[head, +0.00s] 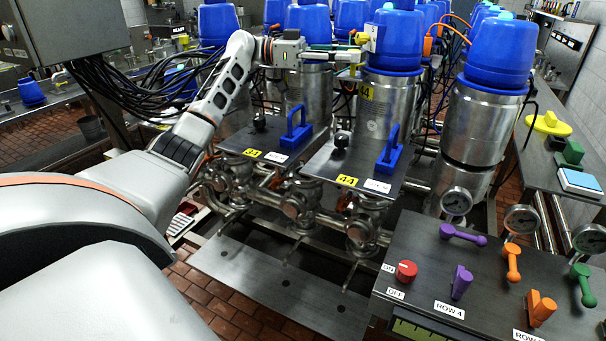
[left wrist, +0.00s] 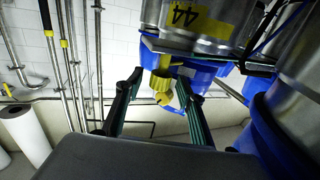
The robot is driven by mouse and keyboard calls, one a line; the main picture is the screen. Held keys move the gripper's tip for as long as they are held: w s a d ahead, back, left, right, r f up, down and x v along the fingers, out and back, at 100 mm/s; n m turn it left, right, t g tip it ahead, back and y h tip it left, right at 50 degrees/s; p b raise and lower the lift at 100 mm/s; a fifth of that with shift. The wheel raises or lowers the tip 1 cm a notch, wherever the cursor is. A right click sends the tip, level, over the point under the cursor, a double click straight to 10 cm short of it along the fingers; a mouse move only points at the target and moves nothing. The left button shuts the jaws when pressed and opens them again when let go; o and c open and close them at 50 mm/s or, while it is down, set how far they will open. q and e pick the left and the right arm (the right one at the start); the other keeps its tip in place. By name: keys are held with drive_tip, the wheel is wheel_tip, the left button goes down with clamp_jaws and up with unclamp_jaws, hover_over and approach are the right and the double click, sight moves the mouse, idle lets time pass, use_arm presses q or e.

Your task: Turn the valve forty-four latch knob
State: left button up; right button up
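The valve forty-four unit (head: 383,105) is a steel cylinder with a "44" label and a blue cap (head: 398,42). A yellow knob (head: 362,41) sits on the left side of the cap. It also shows in the left wrist view (left wrist: 162,88), below the upside-down "44" label (left wrist: 187,15). My left gripper (head: 352,56) is level with the cap at its left. In the left wrist view its fingers (left wrist: 160,78) are apart, one on each side of the knob, with gaps visible. Contact is not visible. My right gripper is out of view.
The 44 base plate (head: 350,165) carries a black knob (head: 341,140) and a blue handle (head: 389,150). Neighbouring blue-capped cylinders stand close behind and at right (head: 470,125). A control panel (head: 430,265) with coloured levers fills the lower right.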

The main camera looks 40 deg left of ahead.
use_arm(q)
drive_tip(key=shift+s+f+t, duration=0.1)
drive_tip(key=shift+t, duration=0.2)
drive_tip(key=shift+s+d+n+t+y, duration=0.15)
drive_tip(key=shift+n+t+y, duration=1.45)
drive_tip(key=shift+t+y, duration=0.15)
drive_tip(key=shift+s+d+n+t+y, duration=0.1)
drive_tip(key=shift+d+n+t+y, duration=0.1)
drive_tip(key=shift+n+t+y, duration=1.35)
drive_tip(key=shift+n+y, duration=0.35)
drive_tip(key=shift+y, duration=0.35)
drive_tip(key=shift+d+n+t+y, duration=0.15)
drive_tip(key=shift+n+t+y, duration=0.25)
drive_tip(key=shift+n+y, duration=0.5)
